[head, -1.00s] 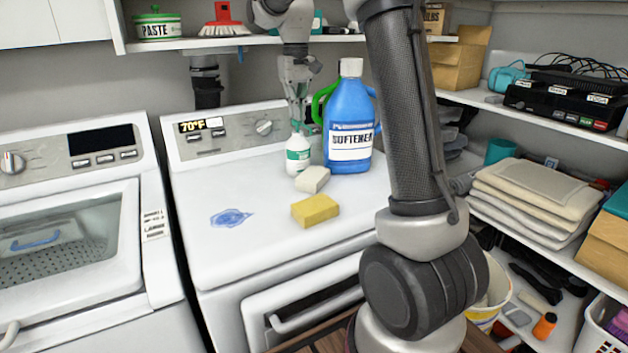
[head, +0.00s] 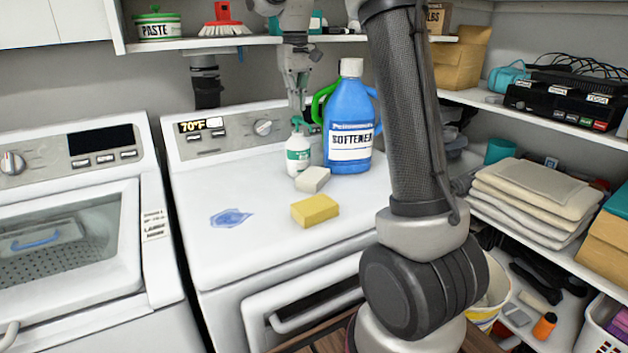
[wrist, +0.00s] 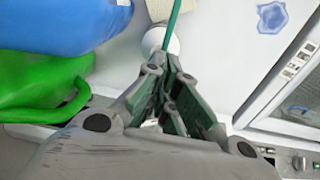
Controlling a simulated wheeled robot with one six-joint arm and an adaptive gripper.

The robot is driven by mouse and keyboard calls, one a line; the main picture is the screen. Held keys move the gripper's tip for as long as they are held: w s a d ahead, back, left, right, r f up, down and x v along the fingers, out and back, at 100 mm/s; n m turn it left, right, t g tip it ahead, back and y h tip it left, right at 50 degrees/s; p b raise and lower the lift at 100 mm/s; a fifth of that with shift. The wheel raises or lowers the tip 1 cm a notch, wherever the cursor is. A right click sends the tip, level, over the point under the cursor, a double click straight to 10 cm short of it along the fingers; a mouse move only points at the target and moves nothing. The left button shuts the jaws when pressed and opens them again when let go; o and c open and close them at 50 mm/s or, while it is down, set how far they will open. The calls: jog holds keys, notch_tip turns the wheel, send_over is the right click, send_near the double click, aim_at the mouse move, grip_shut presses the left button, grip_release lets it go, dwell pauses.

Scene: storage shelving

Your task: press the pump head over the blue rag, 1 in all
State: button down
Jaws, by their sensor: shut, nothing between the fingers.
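A white pump bottle (head: 298,158) with a green label stands upright toward the back of the white dryer top. Its green pump head (head: 297,124) is at the top; in the wrist view its thin green spout (wrist: 175,20) points away from my gripper. The blue rag (head: 230,218) lies flat on the dryer top, front left of the bottle and apart from it; it also shows in the wrist view (wrist: 272,16). My gripper (head: 297,107) is shut and empty, pointing down just above the pump head. I cannot tell whether they touch.
A pale block (head: 312,180) and a yellow sponge (head: 315,210) lie in front. A shelf (head: 250,41) runs behind and above. The dryer's left front is clear.

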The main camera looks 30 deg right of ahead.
notch_tip(320, 180, up, 6)
dwell(0.5)
jog(key=shift+w, duration=0.1)
notch_tip(320, 180, down, 3)
jog(key=shift+w, duration=0.15)
jog(key=shift+s+f, duration=0.8)
jog(key=shift+f, duration=0.25)
jog(key=s+f+t, duration=0.2)
jog(key=s, duration=1.3)
jog(key=s+a+f+t, duration=0.1)
jog(key=s+f+t, duration=0.1)
jog(key=s, duration=1.4)
jog(key=shift+s+f, duration=0.15)
jog(key=shift+f, duration=0.35)
